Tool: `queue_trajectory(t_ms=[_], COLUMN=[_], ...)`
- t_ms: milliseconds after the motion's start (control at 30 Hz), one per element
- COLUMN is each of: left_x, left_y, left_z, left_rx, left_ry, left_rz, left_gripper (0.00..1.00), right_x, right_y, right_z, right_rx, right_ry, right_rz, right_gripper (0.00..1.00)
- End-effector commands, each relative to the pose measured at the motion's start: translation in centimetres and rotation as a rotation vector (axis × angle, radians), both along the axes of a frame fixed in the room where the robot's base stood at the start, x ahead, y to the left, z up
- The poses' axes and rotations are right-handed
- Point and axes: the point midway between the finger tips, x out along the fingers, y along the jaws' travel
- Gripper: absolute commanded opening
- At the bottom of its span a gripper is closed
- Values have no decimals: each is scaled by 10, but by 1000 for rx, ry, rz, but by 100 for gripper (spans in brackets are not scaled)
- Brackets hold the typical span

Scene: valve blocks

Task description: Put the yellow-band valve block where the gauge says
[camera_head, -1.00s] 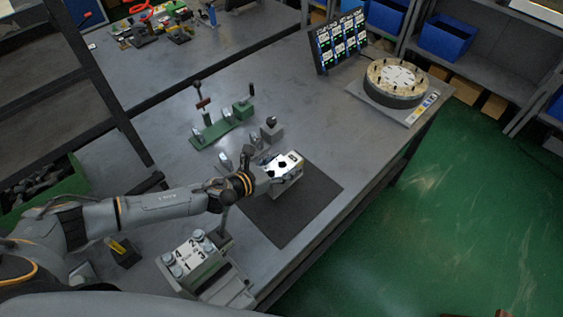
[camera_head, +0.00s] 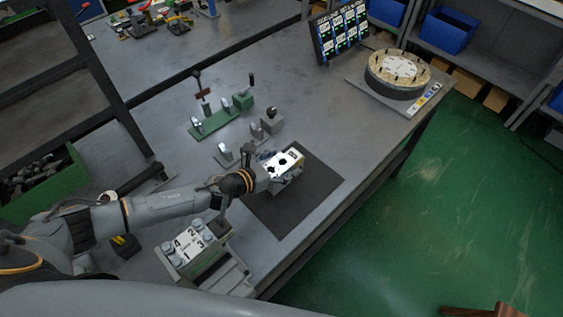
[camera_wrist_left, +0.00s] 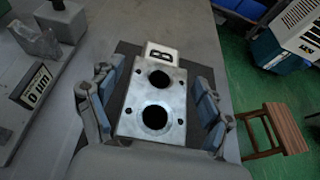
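A pale metal valve block (camera_head: 285,162) lies on the dark mat, with two large dark holes in its top. It also shows in the left wrist view (camera_wrist_left: 155,92), where a white tag reads "B" at its far end. A yellowish patch shows near its right end in the head view; I cannot clearly make out a band. My left gripper (camera_wrist_left: 157,100) is open, one finger on each side of the block, with narrow gaps visible. In the head view my left gripper (camera_head: 268,170) is at the block's left end. My right gripper is not in view. I cannot read a gauge.
A fixture with numbered knobs (camera_head: 190,246) stands at the near table edge. Green clamps (camera_head: 222,119) and grey blocks stand behind the mat (camera_head: 315,190). A round dial stand (camera_head: 397,73) and a display panel (camera_head: 340,32) are at the far end. The table's middle right is clear.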

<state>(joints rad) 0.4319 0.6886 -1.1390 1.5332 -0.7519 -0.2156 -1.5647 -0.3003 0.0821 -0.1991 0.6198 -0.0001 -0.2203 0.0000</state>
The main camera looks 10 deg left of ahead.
Motion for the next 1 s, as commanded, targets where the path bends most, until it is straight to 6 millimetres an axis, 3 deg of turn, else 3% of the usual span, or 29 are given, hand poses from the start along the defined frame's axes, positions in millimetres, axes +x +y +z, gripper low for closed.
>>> queue_trajectory(t_ms=[233, 700, 1000], left_x=[-5, -77, -93], left_y=[5, 52, 61], left_z=[4, 38, 49], left_rx=[2, 2, -1], left_ry=[1, 2, -1], left_rz=[1, 0, 0], left_gripper=[79, 79, 79], right_x=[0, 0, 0], right_y=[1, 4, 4], right_z=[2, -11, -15], right_rx=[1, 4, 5], right_ry=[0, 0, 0], right_rz=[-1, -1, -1], right_gripper=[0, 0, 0])
